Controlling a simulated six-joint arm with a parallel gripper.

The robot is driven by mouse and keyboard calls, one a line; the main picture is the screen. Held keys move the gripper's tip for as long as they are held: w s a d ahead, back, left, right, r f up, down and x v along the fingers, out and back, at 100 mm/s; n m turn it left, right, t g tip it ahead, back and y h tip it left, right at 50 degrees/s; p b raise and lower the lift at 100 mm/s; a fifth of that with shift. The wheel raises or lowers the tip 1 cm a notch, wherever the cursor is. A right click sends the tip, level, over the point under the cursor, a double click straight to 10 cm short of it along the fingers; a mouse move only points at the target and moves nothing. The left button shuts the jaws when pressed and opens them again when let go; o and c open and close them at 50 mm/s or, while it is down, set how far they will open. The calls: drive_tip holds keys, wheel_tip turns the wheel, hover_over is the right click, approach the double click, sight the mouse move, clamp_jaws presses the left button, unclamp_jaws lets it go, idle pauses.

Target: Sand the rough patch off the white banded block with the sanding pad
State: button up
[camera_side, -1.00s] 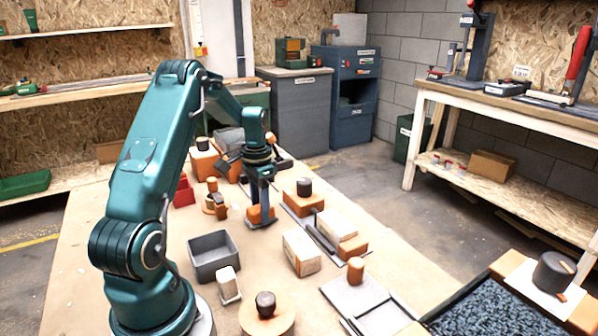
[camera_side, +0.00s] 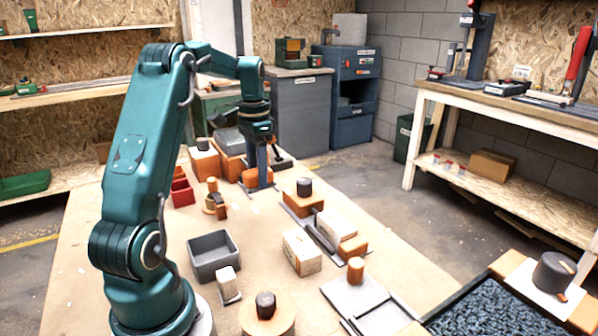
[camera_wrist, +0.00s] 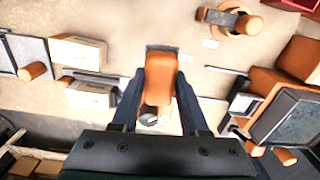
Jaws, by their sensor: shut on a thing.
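My gripper (camera_side: 258,180) is shut on an orange block with a dark grey pad face (camera_wrist: 160,75), which I take for the sanding pad. The pad sits between both fingers in the wrist view; in the side view its orange body (camera_side: 249,178) shows beside the fingers, near the far end of the table. I cannot tell if it touches anything below. Two long whitish blocks, one nearer (camera_side: 302,252) and one behind it (camera_side: 335,228), lie nearer the side camera, away from my gripper. A small white block (camera_side: 228,281) stands near my base. I cannot tell which is banded, nor see a rough patch.
A grey bin (camera_side: 214,268) and red bins (camera_side: 182,190) stand on the table (camera_side: 175,300). An orange block with a dark knob (camera_side: 304,198) stands right of my gripper. A grey-topped orange box (camera_side: 229,142) is close behind it. A tray of dark gravel (camera_side: 490,310) lies at front right.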

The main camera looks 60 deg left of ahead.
drive_tip(key=shift+d, duration=0.1)
clamp_jaws()
drive_tip(key=shift+r+n, duration=0.3)
drive_tip(key=shift+n, duration=0.3)
drive_tip(key=w+d+r+n, duration=0.1)
drive_tip(key=w+d+r, duration=0.2)
drive_tip(key=w+d, duration=0.35)
drive_tip(key=m, duration=0.2)
approach(341, 225)
drive_tip(key=shift+a+f, duration=0.15)
drive_tip(key=shift+f, duration=2.05)
drive_tip(key=shift+a+f, duration=0.6)
drive_tip(key=shift+f, duration=0.35)
drive_tip(key=shift+a, duration=2.6)
drive_tip(key=d, duration=0.6)
drive_tip(key=shift+d, duration=0.3)
wheel_tip(341, 225, up, 8)
drive_tip(key=shift+r, duration=0.15)
